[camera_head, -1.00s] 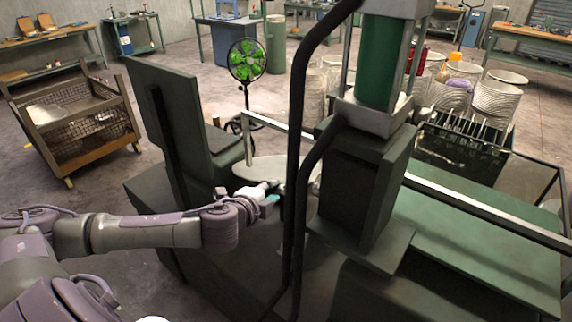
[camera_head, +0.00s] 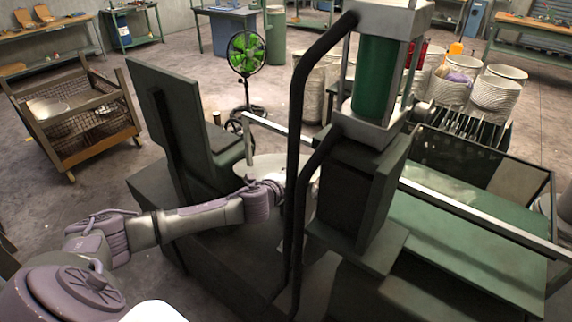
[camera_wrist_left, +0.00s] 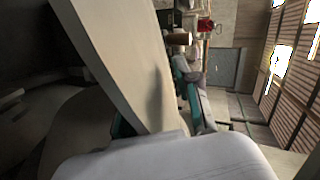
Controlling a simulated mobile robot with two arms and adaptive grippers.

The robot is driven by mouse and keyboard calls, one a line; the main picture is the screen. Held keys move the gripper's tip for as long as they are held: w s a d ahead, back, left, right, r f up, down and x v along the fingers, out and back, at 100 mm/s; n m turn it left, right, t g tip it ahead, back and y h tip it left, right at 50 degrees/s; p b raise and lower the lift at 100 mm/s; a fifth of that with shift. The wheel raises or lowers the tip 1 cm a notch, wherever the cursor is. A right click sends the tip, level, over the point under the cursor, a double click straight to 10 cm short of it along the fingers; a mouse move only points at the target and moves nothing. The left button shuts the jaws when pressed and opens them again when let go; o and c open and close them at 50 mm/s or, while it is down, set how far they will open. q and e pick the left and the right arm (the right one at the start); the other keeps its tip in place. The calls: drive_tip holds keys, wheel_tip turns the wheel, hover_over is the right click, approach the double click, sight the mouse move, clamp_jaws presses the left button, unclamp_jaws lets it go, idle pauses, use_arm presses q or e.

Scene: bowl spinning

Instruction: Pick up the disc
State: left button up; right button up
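A pale round disc (camera_head: 250,166) shows in the head view inside the dark machine, partly hidden by my left arm. In the left wrist view a broad beige slab, seen nearly edge-on, appears to be the disc (camera_wrist_left: 115,55). My left gripper (camera_wrist_left: 155,108) straddles its edge, with teal finger parts showing on both sides of it. Whether the fingers press on the disc is not clear. My right gripper is in neither view.
The machine's black pipes (camera_head: 296,150), upright dark plate (camera_head: 166,115) and green-cylinder column (camera_head: 372,85) crowd the arm. A light rail (camera_head: 470,215) crosses the machine. A mesh crate (camera_head: 85,120) and a green fan (camera_head: 246,52) stand beyond; floor lies between them.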

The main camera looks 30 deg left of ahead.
use_arm(q)
clamp_jaws()
idle(0.3)
drive_tip(key=shift+r, duration=0.25)
wheel_tip(320, 180, up, 28)
drive_tip(key=b, duration=0.3)
idle(0.7)
drive_tip(key=shift+r+p, duration=1.25)
drive_tip(key=shift+p, duration=0.25)
